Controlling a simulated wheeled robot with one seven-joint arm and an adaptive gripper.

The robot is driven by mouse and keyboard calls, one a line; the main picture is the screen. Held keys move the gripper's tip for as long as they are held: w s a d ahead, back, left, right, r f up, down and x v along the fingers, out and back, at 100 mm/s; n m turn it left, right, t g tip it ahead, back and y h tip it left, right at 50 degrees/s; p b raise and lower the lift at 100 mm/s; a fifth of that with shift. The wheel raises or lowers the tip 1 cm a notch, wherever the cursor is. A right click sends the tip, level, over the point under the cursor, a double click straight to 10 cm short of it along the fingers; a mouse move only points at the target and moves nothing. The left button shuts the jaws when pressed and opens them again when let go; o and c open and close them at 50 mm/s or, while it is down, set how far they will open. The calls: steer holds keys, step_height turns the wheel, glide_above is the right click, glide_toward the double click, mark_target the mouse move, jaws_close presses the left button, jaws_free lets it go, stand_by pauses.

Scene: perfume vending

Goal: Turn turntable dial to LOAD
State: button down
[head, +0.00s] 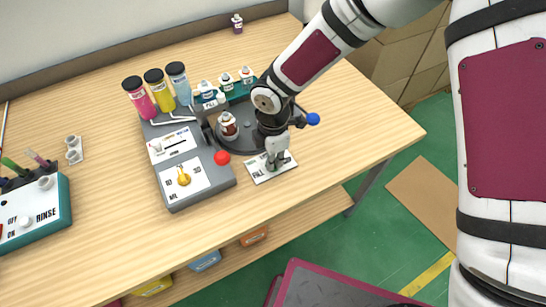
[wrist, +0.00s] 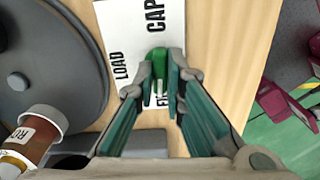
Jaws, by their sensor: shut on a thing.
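The turntable dial is a green knob (wrist: 158,57) on a white label plate (wrist: 112,22). The plate reads LOAD at the left, CAP at the upper right and FILL at the bottom, partly covered by my fingers. My gripper (wrist: 160,84) is shut on the green knob, with one finger on each side of it. Which label the knob points at cannot be told. In the head view my gripper (head: 278,161) points down over the plate (head: 259,176), and hides the knob. The dark grey turntable (wrist: 75,75) lies left of the plate.
A brown bottle with a white label (head: 228,126) stands on the turntable. A grey station with a red button (head: 221,157) and yellow dial (head: 183,177) is to the left. A blue ball-ended lever (head: 313,119) is close behind my gripper. The table front is clear.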

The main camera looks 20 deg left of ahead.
steer(key=m, duration=0.4)
steer(key=shift+b, duration=0.4)
steer(key=m, duration=0.4)
steer(key=shift+m, duration=0.4)
steer(key=m, duration=0.4)
steer(key=shift+m, duration=1.9)
steer(key=c, duration=1.7)
jaws_free()
steer(key=shift+o, duration=0.2)
step_height(320, 180, up, 12)
